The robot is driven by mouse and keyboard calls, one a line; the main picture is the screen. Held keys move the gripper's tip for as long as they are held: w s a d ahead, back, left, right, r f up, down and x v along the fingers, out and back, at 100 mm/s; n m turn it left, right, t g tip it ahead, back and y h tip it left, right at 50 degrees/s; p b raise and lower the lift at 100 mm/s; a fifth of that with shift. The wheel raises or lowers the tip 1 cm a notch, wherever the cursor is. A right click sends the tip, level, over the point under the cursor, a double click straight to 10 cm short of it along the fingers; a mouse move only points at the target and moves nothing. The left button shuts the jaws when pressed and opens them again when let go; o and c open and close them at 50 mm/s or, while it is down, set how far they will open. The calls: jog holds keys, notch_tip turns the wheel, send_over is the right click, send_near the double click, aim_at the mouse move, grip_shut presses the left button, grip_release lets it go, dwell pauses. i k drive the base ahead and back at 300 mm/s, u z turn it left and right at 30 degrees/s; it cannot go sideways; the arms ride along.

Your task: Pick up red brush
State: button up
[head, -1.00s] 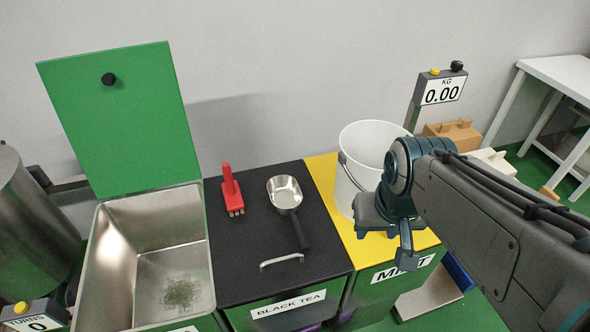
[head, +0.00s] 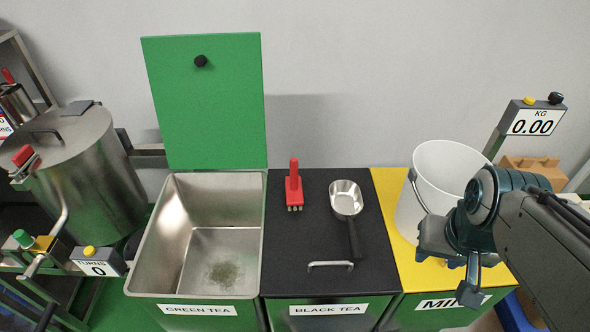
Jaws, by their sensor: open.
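My gripper (head: 459,277) is at the right, in front of the white bucket and above the yellow mint lid (head: 388,188). It is open and apart from the brush, well to its right. The view shows nothing held in it.
The green tea bin (head: 168,228) stands open at the left, its green lid (head: 208,105) raised, with some leaves inside. A white bucket (head: 432,163) and a scale display (head: 532,121) are at the right. A metal drum (head: 90,180) is at far left.

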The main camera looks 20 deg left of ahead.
aim_at(294, 197)
jog(key=z, duration=0.55)
jog(key=k, duration=1)
jog(key=u, duration=1.05)
jog(key=i, duration=1)
jog(key=u, duration=0.05)
